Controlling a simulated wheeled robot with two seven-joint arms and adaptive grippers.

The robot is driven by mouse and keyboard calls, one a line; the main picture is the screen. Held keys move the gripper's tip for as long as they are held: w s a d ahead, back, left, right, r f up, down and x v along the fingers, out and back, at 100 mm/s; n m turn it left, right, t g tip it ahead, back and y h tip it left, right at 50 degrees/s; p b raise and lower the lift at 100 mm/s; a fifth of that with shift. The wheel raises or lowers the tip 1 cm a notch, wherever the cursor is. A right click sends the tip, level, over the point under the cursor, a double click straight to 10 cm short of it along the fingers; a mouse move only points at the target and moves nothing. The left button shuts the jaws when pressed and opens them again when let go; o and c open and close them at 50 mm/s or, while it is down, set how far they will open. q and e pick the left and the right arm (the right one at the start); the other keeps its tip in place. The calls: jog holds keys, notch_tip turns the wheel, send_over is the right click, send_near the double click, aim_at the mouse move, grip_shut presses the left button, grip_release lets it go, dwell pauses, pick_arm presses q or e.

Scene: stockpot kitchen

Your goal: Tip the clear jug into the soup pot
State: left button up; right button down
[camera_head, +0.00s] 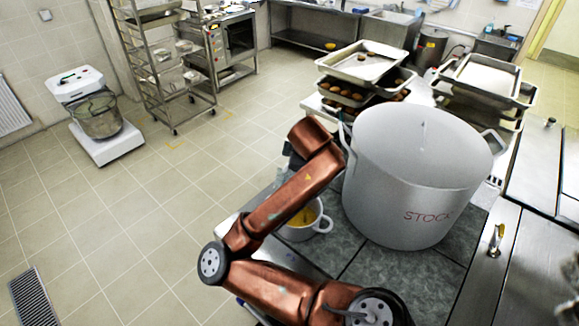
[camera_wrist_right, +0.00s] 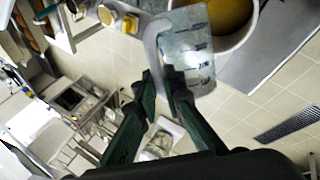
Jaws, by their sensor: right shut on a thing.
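The clear jug (camera_wrist_right: 188,52) has dark measuring marks and a pale handle. In the right wrist view my right gripper (camera_wrist_right: 160,76) is shut on the jug's handle. Its contents are hard to make out. In the head view my copper arm mostly hides the right gripper and the jug, left of the big pot. The big pale soup pot (camera_head: 405,190), marked STOCK, stands open on the grey tiled top. The jug is outside it. My left gripper is not in view.
A small white pot (camera_head: 322,228) with yellow contents stands left of the big pot, close to the jug. Stacked trays (camera_head: 365,62) of baked goods are behind. A scale with a bucket (camera_head: 97,115) and a rack stand on the floor. Open floor lies left.

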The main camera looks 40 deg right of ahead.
aim_at(285, 174)
jog(key=shift+s+d+r+t, duration=0.25)
jog(key=shift+s+r+t, duration=0.05)
jog(key=shift+s+d+m+t+y+b, duration=0.5)
jog(key=shift+s+d+t+y, duration=0.4)
jog(key=shift+s+d, duration=0.4)
jog(key=shift+s+a+r, duration=0.1)
jog(key=shift+s+a, duration=0.1)
dwell(1.6)
jog(key=w+a+g+h, duration=0.1)
jog(key=w, duration=0.1)
jog(key=w+a+f+n+g+h, duration=0.1)
jog(key=w+a+g, duration=0.1)
jog(key=w+a+f+n+g+h, duration=0.1)
jog(key=w+a, duration=0.1)
jog(key=shift+w+a+h, duration=0.15)
jog(key=shift+w+h, duration=0.1)
jog(key=shift+h, duration=0.05)
jog(key=w+a+f+n+g+h, duration=0.3)
jog(key=n+g+h, duration=0.3)
jog(key=g+h, duration=0.3)
jog(key=shift+w+a+f+h, duration=0.2)
jog(key=shift+w+h, duration=0.45)
jog(key=shift+h, duration=0.65)
